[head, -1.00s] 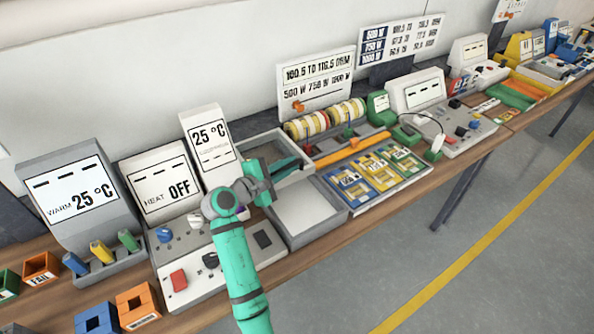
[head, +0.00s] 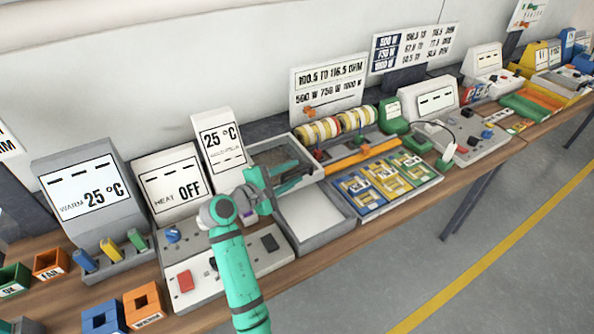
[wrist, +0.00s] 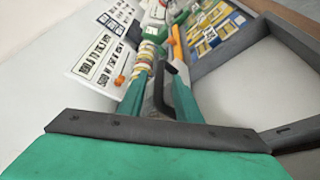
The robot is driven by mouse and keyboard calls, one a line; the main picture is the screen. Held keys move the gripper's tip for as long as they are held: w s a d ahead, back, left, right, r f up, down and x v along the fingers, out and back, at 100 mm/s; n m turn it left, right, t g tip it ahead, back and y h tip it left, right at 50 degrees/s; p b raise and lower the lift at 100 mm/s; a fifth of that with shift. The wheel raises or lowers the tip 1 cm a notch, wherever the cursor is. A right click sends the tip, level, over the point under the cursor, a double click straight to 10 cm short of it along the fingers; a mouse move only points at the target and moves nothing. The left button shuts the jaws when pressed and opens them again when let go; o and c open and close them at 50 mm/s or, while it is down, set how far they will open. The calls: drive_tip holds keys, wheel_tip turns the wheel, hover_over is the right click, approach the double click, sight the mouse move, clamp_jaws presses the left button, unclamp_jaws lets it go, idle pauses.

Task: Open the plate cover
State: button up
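My gripper (head: 284,186) is at the front edge of a raised grey frame with a dark, mottled inside (head: 275,158), left of the wire spools. I take this unit to be the plate with its cover; which part is the cover is not clear. In the wrist view, my gripper's two teal fingers (wrist: 160,85) point forward, apart from each other. A black bar handle (wrist: 159,98) lies between them. I cannot tell whether either finger touches it.
An empty pale grey tray (head: 345,217) lies in front of the frame. A blue and yellow card rack (head: 432,180) is to its right. A 25 °C display (head: 221,142) stands behind left. A control panel (head: 190,296) with a red button is at left.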

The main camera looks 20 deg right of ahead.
drive_tip(key=v, duration=0.8)
drive_tip(key=shift+w+d, duration=0.1)
